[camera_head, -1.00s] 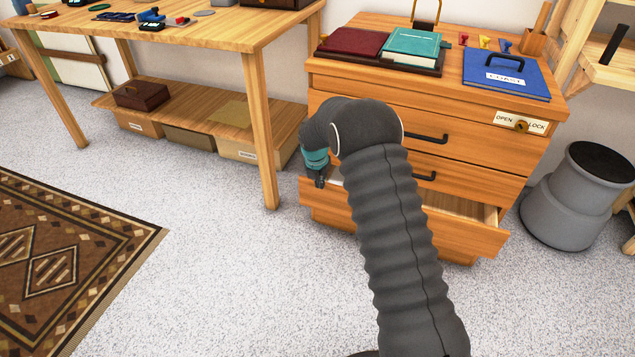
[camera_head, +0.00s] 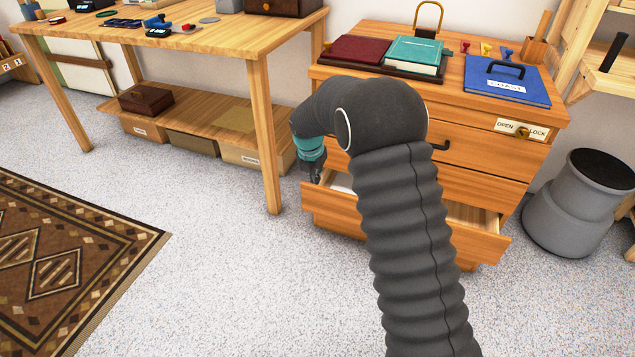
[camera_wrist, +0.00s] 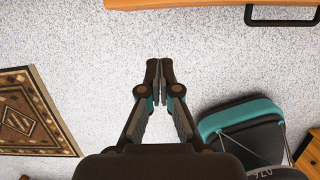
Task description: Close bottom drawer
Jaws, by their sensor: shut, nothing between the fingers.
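The wooden cabinet's bottom drawer (camera_head: 470,243) stands pulled out in the head view, with its pale inside showing at both sides of my arm. My arm hides the middle of its front. My gripper (camera_head: 315,177) points down near the drawer's left end; the head view does not show clearly whether they touch. In the wrist view my gripper (camera_wrist: 160,66) is shut and empty, with its fingertips over the floor. A wooden edge (camera_wrist: 180,4) with a black handle (camera_wrist: 283,18) crosses the top of that view, apart from the fingertips.
The drawers above look shut. A red book (camera_head: 361,50), a teal book (camera_head: 415,53) and a blue binder (camera_head: 507,82) lie on the cabinet top. A workbench (camera_head: 265,130) stands left, a grey bin (camera_head: 570,215) right. Open floor and a patterned rug (camera_head: 60,265) lie front left.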

